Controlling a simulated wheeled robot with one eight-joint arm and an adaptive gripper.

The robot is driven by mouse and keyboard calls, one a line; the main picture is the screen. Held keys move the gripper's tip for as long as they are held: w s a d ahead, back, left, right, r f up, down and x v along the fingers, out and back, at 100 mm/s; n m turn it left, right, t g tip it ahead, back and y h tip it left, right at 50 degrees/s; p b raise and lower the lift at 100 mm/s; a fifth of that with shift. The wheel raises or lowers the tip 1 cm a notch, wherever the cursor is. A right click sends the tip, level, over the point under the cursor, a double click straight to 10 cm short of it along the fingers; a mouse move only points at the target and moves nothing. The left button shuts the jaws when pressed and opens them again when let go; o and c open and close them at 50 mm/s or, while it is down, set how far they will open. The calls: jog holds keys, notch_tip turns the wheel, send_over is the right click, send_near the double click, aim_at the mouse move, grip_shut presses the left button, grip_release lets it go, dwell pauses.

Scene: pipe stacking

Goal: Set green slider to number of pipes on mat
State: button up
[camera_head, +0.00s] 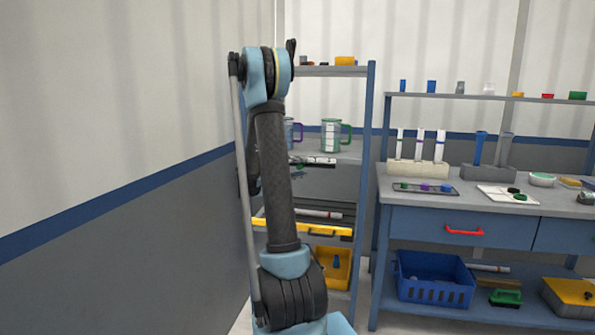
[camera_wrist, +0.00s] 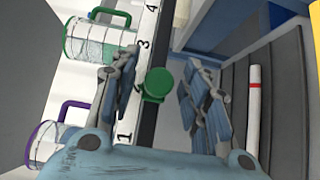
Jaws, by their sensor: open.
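The green slider (camera_wrist: 155,85) is a round knob on a dark rail beside a white scale (camera_wrist: 144,28) in the wrist view. The numbers 1, 3 and 4 are readable; the knob sits between 1 and 3, beside a mark partly hidden by my finger. My gripper (camera_wrist: 163,72) is open, with its fingers on either side of the knob; contact cannot be told. A dark grey mat (camera_wrist: 287,120) lies at the right, with one visible white pipe (camera_wrist: 255,110) with a red band. My right finger may hide part of the mat. The pipe also shows in the head view (camera_head: 318,213).
A green-handled jug (camera_wrist: 92,42) and a purple-handled jug (camera_wrist: 52,143) stand just left of the scale. A yellow bin (camera_head: 340,272) is below. A workbench (camera_head: 490,203) with test tubes and a blue crate (camera_head: 432,292) stand at the right. A wall is close at left.

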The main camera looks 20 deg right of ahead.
grip_shut()
jog(key=w+a, duration=0.3)
jog(key=a, duration=0.2)
jog(key=shift+w, duration=0.2)
grip_release()
jog(key=s+a, duration=0.2)
jog(key=a, duration=0.9)
jog(key=shift+a, duration=0.4)
jog(key=shift+s+d+f, duration=0.1)
jog(key=shift+s, duration=0.05)
